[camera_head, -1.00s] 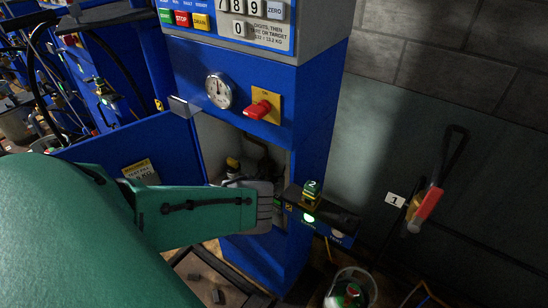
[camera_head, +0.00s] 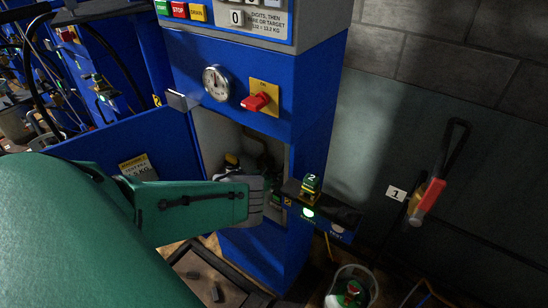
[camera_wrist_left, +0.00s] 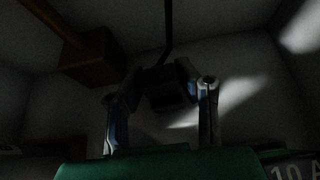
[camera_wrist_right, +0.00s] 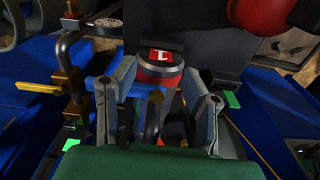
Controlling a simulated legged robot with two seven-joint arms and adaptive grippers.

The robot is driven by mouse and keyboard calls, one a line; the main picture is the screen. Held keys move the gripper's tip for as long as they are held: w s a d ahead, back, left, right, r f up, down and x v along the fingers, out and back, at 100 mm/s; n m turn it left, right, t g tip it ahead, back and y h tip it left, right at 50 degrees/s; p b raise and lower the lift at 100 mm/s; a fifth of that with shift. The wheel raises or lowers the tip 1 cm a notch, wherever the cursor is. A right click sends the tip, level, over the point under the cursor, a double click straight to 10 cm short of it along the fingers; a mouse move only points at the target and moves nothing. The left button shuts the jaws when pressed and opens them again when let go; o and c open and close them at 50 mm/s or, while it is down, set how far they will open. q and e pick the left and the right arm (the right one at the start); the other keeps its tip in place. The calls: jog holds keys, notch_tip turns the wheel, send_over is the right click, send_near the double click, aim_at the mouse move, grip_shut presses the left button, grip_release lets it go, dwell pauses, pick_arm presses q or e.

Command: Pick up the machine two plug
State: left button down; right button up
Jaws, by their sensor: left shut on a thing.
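My left gripper (camera_head: 262,198) reaches into the open recess of the blue machine. In the left wrist view its fingers (camera_wrist_left: 160,95) are on either side of a dark block (camera_wrist_left: 170,88), shut on it. A dark cable runs up from this block, which looks like a plug, though the view is very dark. A yellow-green block marked 2 (camera_head: 311,184) stands on a small dark shelf just right of the left gripper. My right gripper (camera_wrist_right: 160,100) shows only in its wrist view, its fingers apart. A red and white round part marked 1 (camera_wrist_right: 160,68) shows beyond them.
The blue machine (camera_head: 310,130) has a gauge (camera_head: 216,83) and a red switch (camera_head: 257,101) above the recess. Its open door (camera_head: 90,160) stands at left. A red-handled lever (camera_head: 432,194) is on the right wall. A bucket (camera_head: 370,279) stands on the floor.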

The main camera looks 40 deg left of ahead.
aim_at(272, 173)
pick_arm(q)
jog(key=shift+s+r, duration=0.1)
pick_arm(e)
jog(key=shift+r, duration=0.1)
pick_arm(q)
jog(key=shift+s+a+r, duration=0.1)
jog(key=shift+r, duration=0.1)
pick_arm(e)
jog(key=shift+r, duration=0.15)
pick_arm(q)
notch_tip(272, 173, up, 7)
jog(key=p, duration=0.4)
jog(key=shift+a+p, duration=0.1)
jog(key=shift+p, duration=0.2)
jog(key=s+d+r+p, duration=0.1)
jog(key=s, duration=0.9)
jog(key=s+d+r+p, duration=0.1)
jog(key=s, duration=0.8)
jog(key=shift+s+d+r, duration=0.15)
jog(key=shift+s+r, duration=0.2)
jog(key=shift+r, duration=0.05)
pick_arm(e)
notch_tip(272, 173, up, 6)
jog(key=shift+r, duration=0.15)
jog(key=shift+a, duration=0.1)
